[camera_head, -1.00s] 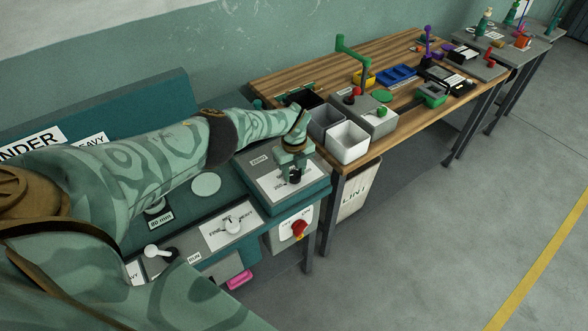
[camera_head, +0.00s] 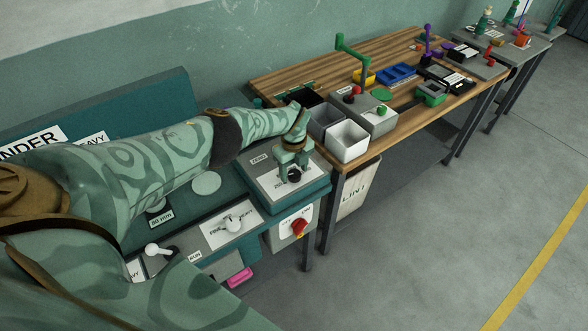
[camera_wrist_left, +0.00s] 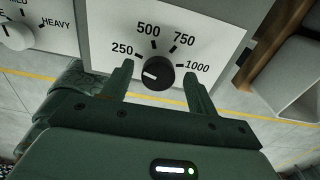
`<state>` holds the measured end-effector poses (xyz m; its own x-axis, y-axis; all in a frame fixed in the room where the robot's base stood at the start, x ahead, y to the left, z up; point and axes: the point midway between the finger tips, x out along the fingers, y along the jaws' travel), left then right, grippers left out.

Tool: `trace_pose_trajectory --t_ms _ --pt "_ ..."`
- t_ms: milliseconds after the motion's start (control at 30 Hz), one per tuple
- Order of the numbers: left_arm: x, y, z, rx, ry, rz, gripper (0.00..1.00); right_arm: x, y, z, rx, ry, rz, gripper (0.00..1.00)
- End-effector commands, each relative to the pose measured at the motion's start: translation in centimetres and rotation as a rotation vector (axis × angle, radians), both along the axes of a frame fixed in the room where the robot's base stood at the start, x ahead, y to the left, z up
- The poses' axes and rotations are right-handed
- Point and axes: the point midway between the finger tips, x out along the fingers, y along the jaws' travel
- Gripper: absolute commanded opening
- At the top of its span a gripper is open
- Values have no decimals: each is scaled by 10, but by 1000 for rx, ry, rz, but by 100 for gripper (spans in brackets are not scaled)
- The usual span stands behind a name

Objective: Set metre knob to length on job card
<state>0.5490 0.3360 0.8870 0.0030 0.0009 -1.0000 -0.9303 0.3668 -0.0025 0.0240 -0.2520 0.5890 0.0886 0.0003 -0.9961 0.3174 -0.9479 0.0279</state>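The black metre knob (camera_wrist_left: 158,73) sits on a white dial plate marked 250, 500, 750 and 1000 in the left wrist view. Its white mark points left and slightly down, below the 250 tick. My left gripper (camera_wrist_left: 158,82) is open, with one finger on each side of the knob and gaps between. In the head view my left gripper (camera_head: 293,162) is over the knob (camera_head: 294,176) on the teal machine's right block. I cannot pick out a job card for certain; a small card (camera_head: 162,218) reads what looks like 80 mm. My right gripper is out of view.

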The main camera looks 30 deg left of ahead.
Motion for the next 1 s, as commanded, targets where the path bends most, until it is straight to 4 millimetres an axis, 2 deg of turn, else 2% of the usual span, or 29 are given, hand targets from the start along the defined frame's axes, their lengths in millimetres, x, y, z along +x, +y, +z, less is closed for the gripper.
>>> trace_pose_trajectory --t_ms 167,267,367,600,800,1000 --pt "-1 -1 0 -1 1 -2 59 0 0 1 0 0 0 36" --pt "0 -1 8 -1 1 -2 59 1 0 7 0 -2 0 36" --pt "0 0 28 0 0 -2 59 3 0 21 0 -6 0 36" --pt "0 0 95 0 -1 -3 59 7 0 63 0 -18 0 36" --pt "0 0 138 0 -1 -3 59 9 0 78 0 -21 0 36" --pt "0 0 159 0 1 -1 59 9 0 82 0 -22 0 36"
